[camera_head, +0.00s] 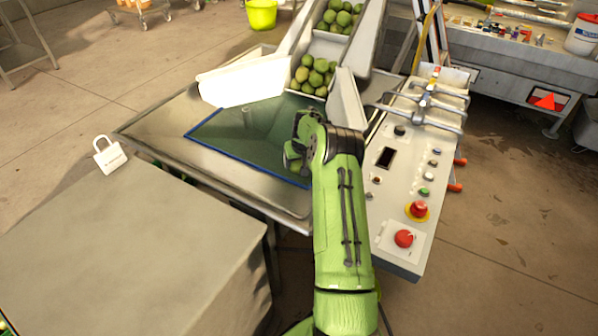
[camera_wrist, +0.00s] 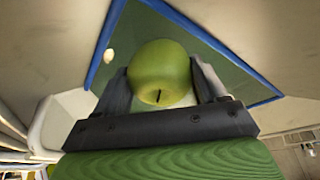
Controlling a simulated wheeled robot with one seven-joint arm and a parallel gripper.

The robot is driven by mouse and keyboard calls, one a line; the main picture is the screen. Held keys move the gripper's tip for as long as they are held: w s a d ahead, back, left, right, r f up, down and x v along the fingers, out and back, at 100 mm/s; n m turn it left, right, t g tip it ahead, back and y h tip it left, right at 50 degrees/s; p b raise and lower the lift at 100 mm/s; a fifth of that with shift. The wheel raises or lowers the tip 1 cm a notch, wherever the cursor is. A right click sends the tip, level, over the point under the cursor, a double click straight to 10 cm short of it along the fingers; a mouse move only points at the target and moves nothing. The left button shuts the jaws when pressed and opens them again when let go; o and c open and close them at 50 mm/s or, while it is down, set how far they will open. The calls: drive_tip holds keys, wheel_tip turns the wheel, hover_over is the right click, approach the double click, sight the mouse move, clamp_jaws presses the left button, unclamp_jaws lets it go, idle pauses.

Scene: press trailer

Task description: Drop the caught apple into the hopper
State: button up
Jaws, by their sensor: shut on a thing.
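A green apple (camera_wrist: 160,72) is held between the two dark fingers of my gripper (camera_wrist: 162,88) in the wrist view, its stem side facing the camera. The hopper (camera_head: 215,126) is a dark green opening with a blue rim, set in a metal table. In the wrist view the green hopper surface and its blue edge (camera_wrist: 108,45) show behind the apple.
A chute with several green apples (camera_head: 314,74) slopes down behind the hopper, with white guards (camera_head: 240,86) beside it. A control panel (camera_head: 408,170) with buttons and a red emergency stop stands at right. A grey box (camera_head: 130,245) with a white padlock (camera_head: 109,155) is at left.

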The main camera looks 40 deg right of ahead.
sight(299, 168)
drive_tip(key=shift+f+b, duration=0.3)
drive_tip(key=shift+f, duration=1.3)
drive_tip(key=shift+f, duration=0.25)
drive_tip(key=o, duration=1.2)
drive_tip(key=shift+o, duration=0.2)
drive_tip(key=shift+r, duration=0.1)
